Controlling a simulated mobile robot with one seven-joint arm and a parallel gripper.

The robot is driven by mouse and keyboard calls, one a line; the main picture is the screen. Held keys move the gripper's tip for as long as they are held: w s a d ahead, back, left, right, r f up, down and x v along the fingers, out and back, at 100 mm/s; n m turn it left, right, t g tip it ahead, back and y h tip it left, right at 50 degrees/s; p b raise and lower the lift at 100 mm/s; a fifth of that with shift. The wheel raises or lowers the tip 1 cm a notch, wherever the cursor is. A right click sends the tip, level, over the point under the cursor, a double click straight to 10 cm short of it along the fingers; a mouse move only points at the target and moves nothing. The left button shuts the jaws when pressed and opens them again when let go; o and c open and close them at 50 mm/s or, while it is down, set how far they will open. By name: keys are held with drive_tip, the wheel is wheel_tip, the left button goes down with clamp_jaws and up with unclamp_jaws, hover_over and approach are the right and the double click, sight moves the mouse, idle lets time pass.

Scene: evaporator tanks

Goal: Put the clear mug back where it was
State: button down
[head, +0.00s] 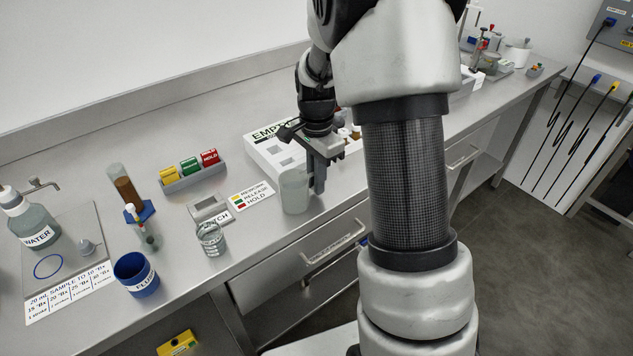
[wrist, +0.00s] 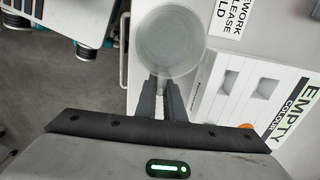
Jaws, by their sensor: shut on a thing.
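The clear mug (head: 294,191) is translucent and looks upright, close to the counter's front edge in the head view. My gripper (head: 317,178) is just to its right, shut on it. In the wrist view the mug (wrist: 170,42) shows from above as a round, cloudy cup just beyond the fingertips of my gripper (wrist: 160,92). I cannot tell whether its base touches the counter. The part that the fingers hold is mostly hidden in both views.
The white EMPTY box (head: 262,147) stands behind my gripper. A REWORK/RELEASE/HOLD card (head: 251,195) lies left of the mug. A small clear labelled glass (head: 211,238), a blue cup (head: 136,274) and a coloured block rack (head: 193,178) are further left. The steel counter (head: 265,245) has bare room in front.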

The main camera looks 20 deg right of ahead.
drive_tip(key=shift+f, duration=0.15)
drive_tip(key=c, duration=1.9)
unclamp_jaws()
drive_tip(key=shift+o, duration=0.2)
